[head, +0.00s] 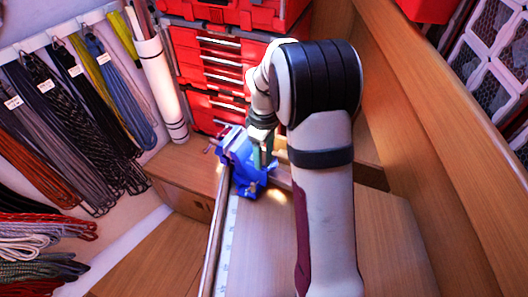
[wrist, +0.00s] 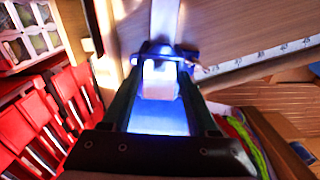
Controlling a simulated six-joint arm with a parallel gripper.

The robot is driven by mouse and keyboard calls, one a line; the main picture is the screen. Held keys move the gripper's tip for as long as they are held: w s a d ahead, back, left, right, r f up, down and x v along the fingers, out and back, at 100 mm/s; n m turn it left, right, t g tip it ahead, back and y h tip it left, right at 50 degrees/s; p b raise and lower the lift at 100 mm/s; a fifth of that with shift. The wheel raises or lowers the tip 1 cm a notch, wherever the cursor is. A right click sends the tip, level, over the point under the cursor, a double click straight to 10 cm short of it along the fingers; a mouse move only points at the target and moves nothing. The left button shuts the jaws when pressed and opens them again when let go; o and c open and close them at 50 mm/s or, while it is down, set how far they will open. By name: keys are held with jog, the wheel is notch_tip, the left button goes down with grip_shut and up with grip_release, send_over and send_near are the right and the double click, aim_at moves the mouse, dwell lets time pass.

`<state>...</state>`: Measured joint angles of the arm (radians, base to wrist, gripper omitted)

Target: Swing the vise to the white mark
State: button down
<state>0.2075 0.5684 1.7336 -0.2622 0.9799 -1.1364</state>
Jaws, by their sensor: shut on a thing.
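The blue vise (head: 246,178) stands at the far left corner of the wooden bench. My gripper (head: 262,156) reaches down to it from behind my arm. In the wrist view the vise (wrist: 160,118) fills the space between the two dark fingers of my gripper (wrist: 160,75), and a pale block-like part of it shows near the fingertips. The gripper is shut on the vise; the exact contact is hard to make out in the glare. A white band (wrist: 165,20) runs away from the vise on the wood in the wrist view; I cannot tell whether it is the white mark.
A white scale strip (head: 227,235) with ticks runs along the bench's left edge. Coiled ropes (head: 80,120) hang at the left. Red drawers (head: 215,75) stand behind the vise. A wooden wall (head: 440,140) rises at the right. The benchtop (head: 270,240) nearer me is clear.

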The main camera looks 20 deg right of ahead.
jog(key=n, duration=0.1)
jog(key=w+d+n, duration=0.1)
jog(key=n, duration=0.3)
jog(key=shift+w+d, duration=0.2)
jog(key=shift+w, duration=0.2)
jog(key=shift+c, duration=0.8)
grip_release()
notch_tip(320, 180, up, 16)
jog(key=shift+f, duration=0.1)
